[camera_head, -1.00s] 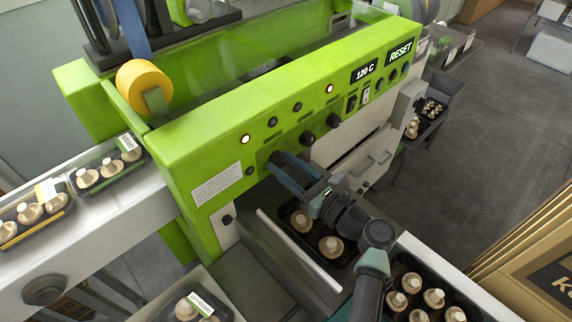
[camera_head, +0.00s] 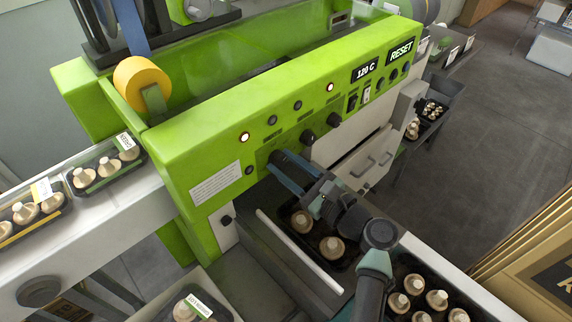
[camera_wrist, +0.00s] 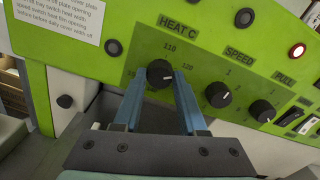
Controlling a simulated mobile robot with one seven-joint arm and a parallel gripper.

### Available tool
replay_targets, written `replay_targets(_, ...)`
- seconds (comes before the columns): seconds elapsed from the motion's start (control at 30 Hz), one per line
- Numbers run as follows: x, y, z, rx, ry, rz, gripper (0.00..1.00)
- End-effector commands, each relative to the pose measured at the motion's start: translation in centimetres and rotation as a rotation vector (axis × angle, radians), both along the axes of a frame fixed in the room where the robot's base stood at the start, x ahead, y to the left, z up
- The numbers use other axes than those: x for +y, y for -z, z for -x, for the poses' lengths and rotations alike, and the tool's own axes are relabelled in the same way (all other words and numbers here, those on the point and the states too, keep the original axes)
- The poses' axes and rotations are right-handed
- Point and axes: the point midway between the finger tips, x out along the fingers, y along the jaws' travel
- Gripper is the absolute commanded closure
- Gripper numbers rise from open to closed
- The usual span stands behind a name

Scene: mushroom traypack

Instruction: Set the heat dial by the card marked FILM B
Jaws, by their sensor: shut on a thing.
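The black heat dial (camera_wrist: 160,73) sits under the HEAT C label on the green panel in the wrist view. My gripper (camera_wrist: 160,80) is shut on the dial, one blue finger on each side. In the head view my gripper (camera_head: 279,158) reaches the panel and hides the dial. The machine's display (camera_head: 364,71) reads 120 C. A white card with small print (camera_head: 215,183) is on the panel; no words FILM B are legible in either view.
The speed dial (camera_wrist: 218,94) and a further dial (camera_wrist: 262,111) sit close to the right of my fingers. Rocker switches (camera_wrist: 290,116) lie beyond. A tray of mushrooms (camera_head: 348,262) lies below my arm. A black crate of mushrooms (camera_head: 393,313) stands at the lower right.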

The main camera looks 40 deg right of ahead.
Motion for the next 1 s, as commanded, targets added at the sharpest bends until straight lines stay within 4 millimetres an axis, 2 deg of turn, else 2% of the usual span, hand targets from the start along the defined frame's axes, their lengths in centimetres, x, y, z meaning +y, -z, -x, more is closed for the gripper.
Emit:
replay_targets(0.03, 0.0, 0.1, 0.0, 0.002, 0.002, -0.001, 1.0)
replay_targets(0.07, 0.0, 0.1, 0.0, 0.002, 0.002, -0.001, 0.54)
replay_targets(0.2, 0.0, 0.1, 0.0, 0.001, 0.001, -0.002, 0.29)
replay_targets(0.57, -0.1, 0.1, 0.4, 0.001, 0.001, -0.002, 0.29)
replay_targets(0.77, -0.6, 0.1, 3.6, 0.003, 0.004, -0.002, 0.29)
replay_targets(1.0, -1.3, 0.1, 8.9, 0.002, 0.004, -0.003, 0.29)
